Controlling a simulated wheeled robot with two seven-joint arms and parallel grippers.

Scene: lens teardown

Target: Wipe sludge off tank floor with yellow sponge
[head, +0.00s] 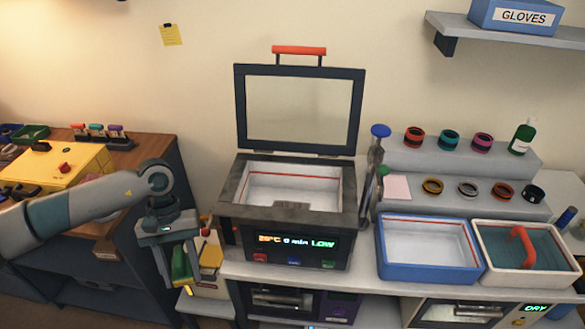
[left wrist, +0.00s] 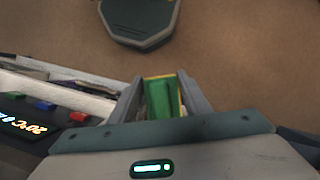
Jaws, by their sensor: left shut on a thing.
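The tank (head: 238,190) stands open in the middle of the head view, its framed lid (head: 300,70) raised. Its floor is pale, and a dark grey-brown patch (head: 292,206) shows at the near edge; I cannot tell whether this is sludge. My left gripper (head: 180,268) is left of the tank and below its rim, pointing down. It is shut on the yellow sponge (head: 182,262), which has a green face. In the left wrist view the sponge (left wrist: 162,97) sits between both fingers. My right gripper is not in view.
A blue-rimmed basin (head: 430,275) and a white basin (head: 525,282) with a red handle stand right of the tank. Coloured rings sit on a stepped rack (head: 455,160) behind them. A yellow box (head: 60,165) is on the left cabinet. Floor shows beneath my left gripper.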

